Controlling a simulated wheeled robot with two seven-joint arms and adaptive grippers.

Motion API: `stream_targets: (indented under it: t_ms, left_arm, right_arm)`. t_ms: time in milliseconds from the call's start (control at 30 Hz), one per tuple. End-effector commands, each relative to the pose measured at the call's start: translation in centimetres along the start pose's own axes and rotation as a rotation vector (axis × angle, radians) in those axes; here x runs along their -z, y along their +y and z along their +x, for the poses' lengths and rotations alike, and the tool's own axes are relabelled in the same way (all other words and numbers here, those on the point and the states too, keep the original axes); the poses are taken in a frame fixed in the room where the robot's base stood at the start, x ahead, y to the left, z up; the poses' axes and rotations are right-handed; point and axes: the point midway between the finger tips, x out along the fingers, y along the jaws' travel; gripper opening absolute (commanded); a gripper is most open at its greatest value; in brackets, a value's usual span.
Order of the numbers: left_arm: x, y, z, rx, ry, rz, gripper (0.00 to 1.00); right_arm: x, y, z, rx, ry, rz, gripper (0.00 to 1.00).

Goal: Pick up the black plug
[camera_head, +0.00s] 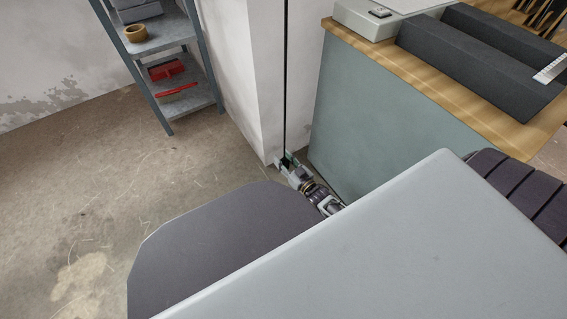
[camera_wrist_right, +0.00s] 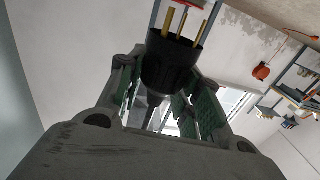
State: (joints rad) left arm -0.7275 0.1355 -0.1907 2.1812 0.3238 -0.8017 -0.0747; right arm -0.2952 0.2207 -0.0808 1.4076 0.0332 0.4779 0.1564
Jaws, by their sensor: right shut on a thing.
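The black plug (camera_wrist_right: 172,62) is large in the right wrist view, with its brass prongs pointing up and away from the gripper. My right gripper (camera_wrist_right: 165,95) is shut on the plug, with green-padded fingers on both sides of its lower body. In the head view, my right gripper (camera_head: 287,162) is low beside the white wall corner, near the green-grey cabinet. A thin black cord (camera_head: 285,80) runs straight up from it. The plug itself is too small to make out clearly in the head view. My left gripper is not in view.
A wooden-topped cabinet (camera_head: 375,115) stands close to the right of the gripper. A white wall pillar (camera_head: 247,75) is just behind. A grey shelf unit (camera_head: 168,60) with a red dustpan stands at back left. The floor (camera_head: 90,190) at left is clear.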

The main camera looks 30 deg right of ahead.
Motion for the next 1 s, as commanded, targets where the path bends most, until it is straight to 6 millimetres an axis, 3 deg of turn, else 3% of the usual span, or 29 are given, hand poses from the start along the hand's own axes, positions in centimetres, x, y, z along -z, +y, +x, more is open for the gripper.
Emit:
stream_targets:
  t_ms: [233,467,733,1000]
  left_arm:
    - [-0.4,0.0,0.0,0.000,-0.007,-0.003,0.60]
    - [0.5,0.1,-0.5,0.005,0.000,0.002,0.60]
    - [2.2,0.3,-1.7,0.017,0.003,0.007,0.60]
    - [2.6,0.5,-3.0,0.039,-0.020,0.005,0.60]
  right_arm:
    - [0.1,0.0,0.0,0.000,0.000,0.000,0.09]
    - [0.9,0.0,0.0,0.000,0.000,0.000,0.09]
    - [3.3,0.0,0.0,0.000,0.002,0.000,0.09]
    - [6.4,0.0,0.0,0.000,0.002,0.000,0.09]
